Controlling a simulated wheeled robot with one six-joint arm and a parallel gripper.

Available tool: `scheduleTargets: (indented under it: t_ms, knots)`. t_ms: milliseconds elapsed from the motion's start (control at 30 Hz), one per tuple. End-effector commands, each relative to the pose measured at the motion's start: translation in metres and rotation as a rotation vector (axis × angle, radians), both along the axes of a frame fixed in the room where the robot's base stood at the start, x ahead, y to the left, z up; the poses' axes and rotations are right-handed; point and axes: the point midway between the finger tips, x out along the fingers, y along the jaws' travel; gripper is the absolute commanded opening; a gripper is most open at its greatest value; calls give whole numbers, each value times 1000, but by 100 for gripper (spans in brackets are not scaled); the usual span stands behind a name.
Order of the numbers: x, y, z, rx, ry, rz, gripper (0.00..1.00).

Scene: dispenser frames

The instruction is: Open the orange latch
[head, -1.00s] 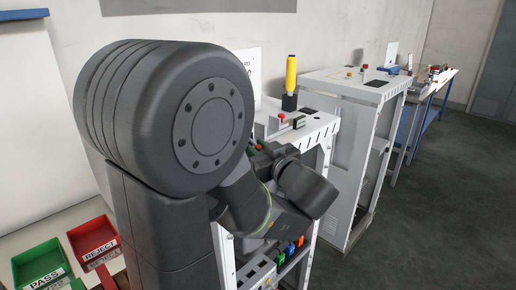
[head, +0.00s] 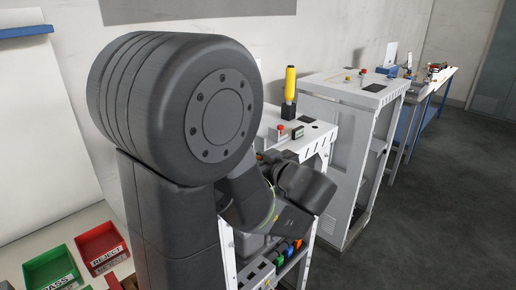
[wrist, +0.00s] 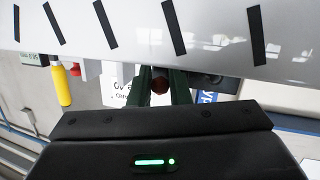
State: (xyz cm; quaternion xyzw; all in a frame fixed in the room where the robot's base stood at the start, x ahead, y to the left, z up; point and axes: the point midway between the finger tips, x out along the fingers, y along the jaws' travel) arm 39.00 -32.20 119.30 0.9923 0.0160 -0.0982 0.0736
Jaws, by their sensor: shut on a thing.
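My gripper (wrist: 160,84) shows in the wrist view, with its two dark green fingers closed around a dark reddish round piece (wrist: 159,85). I cannot tell whether this piece is part of the orange latch. The fingers are close to a white slotted panel (wrist: 140,25). In the head view my gripper is hidden behind my arm. Another bit of orange shows beside my arm, mostly covered.
A yellow handle (head: 290,84) and a red button (head: 280,128) stand on top of the near frame. A second white frame (head: 345,90) stands to its right. Green (head: 50,268) and red (head: 100,246) trays lie at lower left. The floor at right is clear.

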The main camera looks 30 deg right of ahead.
Motion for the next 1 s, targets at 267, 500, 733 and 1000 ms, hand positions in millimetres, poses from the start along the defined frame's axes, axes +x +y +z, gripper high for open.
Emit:
scheduleTargets:
  t_ms: [267,500,733,1000]
  knots:
    - [-1,0,16,-52,178,0,0]
    - [-1,-1,18,-106,344,0,0]
    - [0,-1,22,-149,488,-1,0]
    - [1,0,26,-177,601,-2,0]
